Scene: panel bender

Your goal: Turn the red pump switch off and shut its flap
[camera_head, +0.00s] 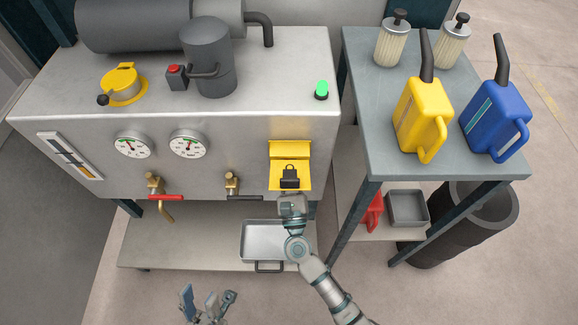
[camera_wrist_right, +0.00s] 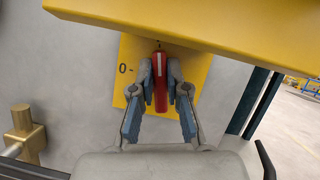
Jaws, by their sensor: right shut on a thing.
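The red pump switch (camera_wrist_right: 160,82) shows in the right wrist view on a yellow plate (camera_wrist_right: 127,92). Its handle stands upright in the picture, and a "0" mark is on the plate to its left. My right gripper (camera_wrist_right: 161,88) is shut on the handle, with one finger on each side. The yellow flap (camera_wrist_right: 200,28) is open and juts out above the switch. In the head view the flap (camera_head: 290,147) and my right gripper (camera_head: 291,200) are at the front panel's right end; the switch is hidden there. My left gripper (camera_head: 202,300) is open and empty, low in the picture.
Two gauges (camera_head: 189,144), a red-handled valve (camera_head: 165,197) and a black-handled valve (camera_head: 243,197) are left of the flap. A metal tray (camera_head: 262,238) is on the lower shelf. A side table (camera_head: 375,120) with yellow and blue cans is at right.

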